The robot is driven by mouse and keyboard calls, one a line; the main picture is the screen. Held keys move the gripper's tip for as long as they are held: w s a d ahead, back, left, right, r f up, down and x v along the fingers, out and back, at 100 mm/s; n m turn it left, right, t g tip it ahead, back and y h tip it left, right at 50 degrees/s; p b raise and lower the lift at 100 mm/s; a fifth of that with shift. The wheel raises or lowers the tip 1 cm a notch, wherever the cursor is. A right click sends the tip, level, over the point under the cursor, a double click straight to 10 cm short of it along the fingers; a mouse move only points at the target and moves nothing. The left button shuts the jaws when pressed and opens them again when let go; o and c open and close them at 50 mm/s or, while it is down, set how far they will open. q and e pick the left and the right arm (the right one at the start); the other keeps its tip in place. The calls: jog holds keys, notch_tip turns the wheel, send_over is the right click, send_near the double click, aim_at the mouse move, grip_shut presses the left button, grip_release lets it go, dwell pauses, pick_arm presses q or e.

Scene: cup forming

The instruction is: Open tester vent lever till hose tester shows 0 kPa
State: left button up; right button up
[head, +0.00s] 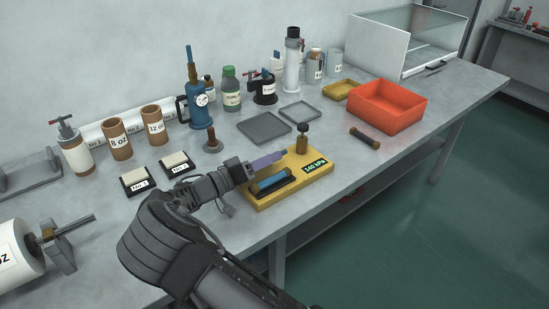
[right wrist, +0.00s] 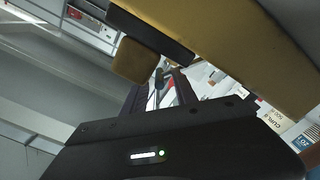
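The hose tester is a yellow board (head: 322,171) on the grey bench, with a small display (head: 316,163) whose green digits seem to read 140 kPa. A brass post (head: 302,145) with a black knob (head: 302,127) stands at its back. A blue and black part (head: 272,183) lies along its front left. A purple bar (head: 267,160) lies just beyond my right gripper (head: 252,168); I cannot tell if it is the vent lever. The right gripper is over the board's left end. In the right wrist view its fingers (right wrist: 165,92) stand apart. My left gripper is out of view.
An orange bin (head: 388,112) and a dark rod with brass ends (head: 364,138) lie right of the tester. Grey trays (head: 264,127), a blue pump (head: 199,103) and labelled blocks (head: 138,181) are behind and left. The bench's front edge runs close to the board.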

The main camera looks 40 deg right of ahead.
jog(key=a+b, duration=0.1)
jog(key=a, duration=0.4)
jog(key=shift+a, duration=0.2)
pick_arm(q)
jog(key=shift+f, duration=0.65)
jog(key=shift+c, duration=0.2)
